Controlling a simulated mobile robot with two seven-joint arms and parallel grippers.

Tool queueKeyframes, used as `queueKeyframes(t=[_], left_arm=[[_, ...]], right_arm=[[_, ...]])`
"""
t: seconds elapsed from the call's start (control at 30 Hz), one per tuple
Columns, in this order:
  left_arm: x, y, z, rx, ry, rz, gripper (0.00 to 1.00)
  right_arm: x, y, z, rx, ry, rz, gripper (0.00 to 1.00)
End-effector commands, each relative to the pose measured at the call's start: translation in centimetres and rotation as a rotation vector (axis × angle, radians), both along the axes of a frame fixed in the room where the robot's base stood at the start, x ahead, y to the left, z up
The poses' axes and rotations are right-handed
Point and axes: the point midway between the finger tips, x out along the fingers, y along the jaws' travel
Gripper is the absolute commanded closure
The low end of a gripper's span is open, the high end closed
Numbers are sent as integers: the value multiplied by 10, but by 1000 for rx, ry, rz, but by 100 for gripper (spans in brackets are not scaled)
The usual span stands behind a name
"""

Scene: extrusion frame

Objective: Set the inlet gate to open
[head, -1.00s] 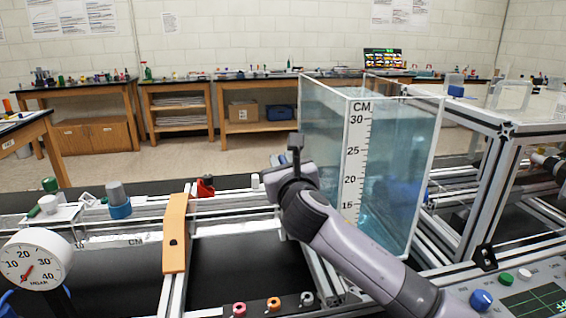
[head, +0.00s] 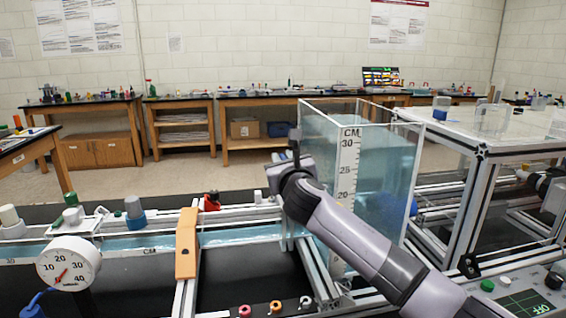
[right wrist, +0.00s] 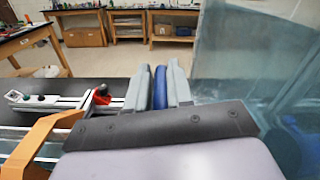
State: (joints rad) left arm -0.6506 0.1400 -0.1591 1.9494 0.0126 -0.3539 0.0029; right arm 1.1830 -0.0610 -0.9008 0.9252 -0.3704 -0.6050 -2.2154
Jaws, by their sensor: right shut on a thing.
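The clear tank (head: 395,165) with a CM scale stands right of centre in the head view and holds bluish water. A long clear channel (head: 150,245) runs left from it. My right gripper (right wrist: 160,90) is shut on an upright blue handle (right wrist: 160,84), seen between its fingers in the right wrist view, beside the tank wall. The handle looks like part of the inlet gate, but the gate itself is hidden. In the head view my right wrist covers the fingers and handle. My left gripper is not in view.
An orange bracket (head: 187,243) straddles the channel. A round dial gauge (head: 68,263) stands at the front left. A red clamp (head: 212,201) sits on the rear rail. A control panel with a screen marked OFF (head: 525,303) lies at the front right, below a frame-mounted table (head: 530,140).

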Motion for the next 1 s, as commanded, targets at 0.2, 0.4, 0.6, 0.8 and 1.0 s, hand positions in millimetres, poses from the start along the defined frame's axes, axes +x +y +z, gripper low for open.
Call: queueKeyframes(t=[0.2, 0.4, 0.6, 0.8, 1.0], left_arm=[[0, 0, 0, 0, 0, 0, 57], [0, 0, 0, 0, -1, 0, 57], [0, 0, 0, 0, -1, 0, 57], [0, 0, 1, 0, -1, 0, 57], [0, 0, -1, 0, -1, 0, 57]], right_arm=[[1, -3, 2, -2, -3, -6, 58], [1, -2, 0, -1, -1, -4, 58], [-4, -2, 0, 0, -2, -3, 58], [-18, -6, 0, 0, -3, -3, 58], [-36, -9, 0, -1, -2, -3, 58]])
